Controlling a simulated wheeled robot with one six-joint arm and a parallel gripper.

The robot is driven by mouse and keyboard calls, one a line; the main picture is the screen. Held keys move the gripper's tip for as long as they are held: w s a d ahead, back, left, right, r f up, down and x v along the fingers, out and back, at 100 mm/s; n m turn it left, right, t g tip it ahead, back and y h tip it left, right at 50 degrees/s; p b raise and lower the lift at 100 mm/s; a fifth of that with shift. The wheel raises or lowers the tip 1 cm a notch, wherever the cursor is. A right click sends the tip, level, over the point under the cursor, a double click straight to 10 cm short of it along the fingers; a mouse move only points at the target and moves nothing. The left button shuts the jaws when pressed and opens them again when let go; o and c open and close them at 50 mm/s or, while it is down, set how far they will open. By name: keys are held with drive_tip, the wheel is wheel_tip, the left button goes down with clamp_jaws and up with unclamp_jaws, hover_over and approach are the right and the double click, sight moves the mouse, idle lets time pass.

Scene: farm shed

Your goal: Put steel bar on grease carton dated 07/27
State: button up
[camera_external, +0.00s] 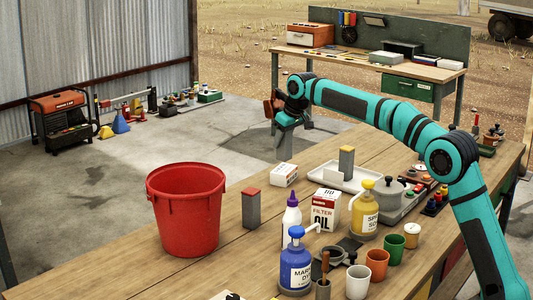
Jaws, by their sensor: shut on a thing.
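My gripper (286,126) is at the far edge of the workbench, pointing down and shut on a plain grey bar, which I take as the steel bar (284,148). The bar hangs upright; from this view I cannot tell its exact height over the bench. A small white carton (284,174) lies on the bench just nearer than the bar. A larger white and red carton marked FILTER OIL (325,208) stands further right and nearer. No date is readable on either carton, so I cannot tell which is dated 07/27.
A red bucket (187,212) stands at left. A red-topped grey block (251,208) and a yellow-topped one (346,163) stand upright near the cartons. A white tray (340,180), bottles and cups crowd the right.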

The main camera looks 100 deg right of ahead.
sight(283, 147)
drive_tip(key=shift+f, duration=1.6)
drive_tip(key=shift+f, duration=0.1)
drive_tip(key=o, duration=1.3)
drive_tip(key=shift+c, duration=0.2)
drive_tip(key=v, duration=1.2)
